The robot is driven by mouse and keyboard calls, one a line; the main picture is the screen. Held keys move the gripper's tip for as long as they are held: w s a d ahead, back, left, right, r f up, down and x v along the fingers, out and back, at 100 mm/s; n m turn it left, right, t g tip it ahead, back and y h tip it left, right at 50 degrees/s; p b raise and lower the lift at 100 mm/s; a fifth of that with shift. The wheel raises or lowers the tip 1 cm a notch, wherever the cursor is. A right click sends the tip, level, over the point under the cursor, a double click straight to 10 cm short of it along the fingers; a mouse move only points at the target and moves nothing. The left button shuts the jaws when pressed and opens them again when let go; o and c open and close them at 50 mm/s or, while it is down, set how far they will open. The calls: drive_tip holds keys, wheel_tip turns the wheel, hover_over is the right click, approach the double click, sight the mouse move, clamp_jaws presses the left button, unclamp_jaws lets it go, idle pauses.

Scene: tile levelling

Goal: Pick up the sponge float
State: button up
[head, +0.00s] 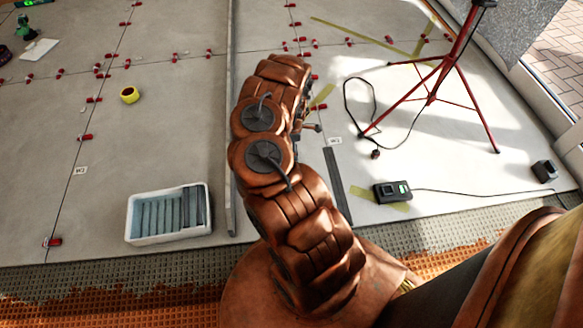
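I cannot make out a sponge float in the head view. My copper-coloured arm rises through the middle of the picture and covers part of the floor. My gripper is hidden behind the arm's links; only a small dark part shows at the arm's right edge, and I cannot tell what it is. A white rectangular tub (131,233) with grey-green slats or rollers inside stands on the tiles at lower left, left of my arm.
A red tripod (441,80) stands at upper right. A black boxed device (392,192) with a cable lies at right. A yellow tape roll (129,95) lies at left. Several red levelling clips line the tile joints. A long grey bar (231,120) runs beside my arm.

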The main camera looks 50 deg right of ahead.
drive_tip(key=shift+a+f+b, duration=0.2)
drive_tip(key=shift+f+b, duration=0.55)
drive_tip(key=shift+f, duration=0.85)
drive_tip(key=shift+a+f+b, duration=0.15)
drive_tip(key=shift+f+b, duration=0.55)
drive_tip(key=shift+f, duration=0.85)
drive_tip(key=c, duration=1.1)
drive_tip(key=shift+r, duration=0.1)
